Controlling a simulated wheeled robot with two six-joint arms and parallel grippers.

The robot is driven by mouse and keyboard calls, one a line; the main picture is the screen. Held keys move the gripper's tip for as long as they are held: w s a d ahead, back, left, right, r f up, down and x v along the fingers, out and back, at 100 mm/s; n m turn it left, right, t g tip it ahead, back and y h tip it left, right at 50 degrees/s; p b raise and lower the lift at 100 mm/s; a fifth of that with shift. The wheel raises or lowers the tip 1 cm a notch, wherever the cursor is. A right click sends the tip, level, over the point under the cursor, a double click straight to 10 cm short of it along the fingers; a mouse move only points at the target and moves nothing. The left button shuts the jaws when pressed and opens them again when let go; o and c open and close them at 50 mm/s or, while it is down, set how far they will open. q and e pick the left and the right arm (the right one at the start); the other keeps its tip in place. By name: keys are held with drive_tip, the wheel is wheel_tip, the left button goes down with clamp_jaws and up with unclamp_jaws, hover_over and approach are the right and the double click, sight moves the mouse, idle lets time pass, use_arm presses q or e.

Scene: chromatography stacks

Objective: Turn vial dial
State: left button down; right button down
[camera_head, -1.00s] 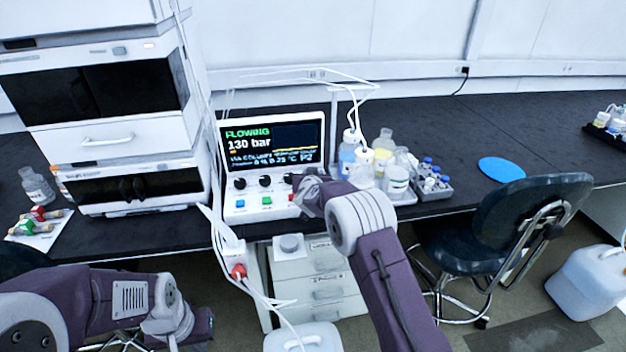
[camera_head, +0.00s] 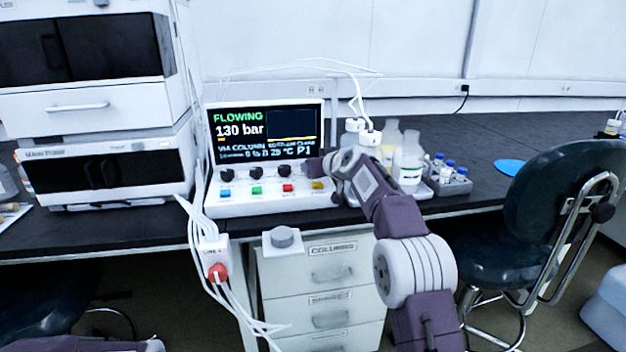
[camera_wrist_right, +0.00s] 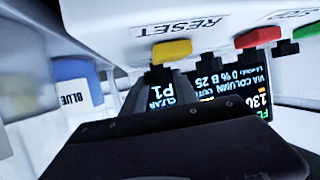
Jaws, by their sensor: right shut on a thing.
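The white control box (camera_head: 268,202) stands on the black bench in the head view. Its screen (camera_head: 262,135) reads FLOWING, 130 bar and P1. Three black dials (camera_head: 257,172) show in a row under the screen. My right gripper (camera_head: 314,167) is at the right end of this row, above the yellow button (camera_head: 317,185), and hides the dial there. In the right wrist view, upside down, my right gripper (camera_wrist_right: 172,86) is shut on the black dial (camera_wrist_right: 160,74) beside the yellow RESET button (camera_wrist_right: 172,51). My left gripper is out of view.
Bottles (camera_head: 408,158) and a grey vial rack (camera_head: 450,180) stand right of the box, close to my right arm. A white instrument stack (camera_head: 100,105) stands at left. Drawers (camera_head: 318,285) and a chair (camera_head: 545,220) are below and right.

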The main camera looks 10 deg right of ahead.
drive_tip(key=shift+f+n+y, duration=0.15)
drive_tip(key=shift+n+y, duration=0.15)
idle(0.4)
drive_tip(key=c, duration=0.9)
unclamp_jaws()
drive_tip(key=shift+c, duration=0.2)
drive_tip(key=shift+s, duration=0.1)
drive_tip(key=shift+d+b, duration=0.1)
drive_tip(key=shift+b, duration=0.2)
drive_tip(key=b+v, duration=0.1)
drive_tip(key=v, duration=0.8)
drive_tip(key=shift+b, duration=0.3)
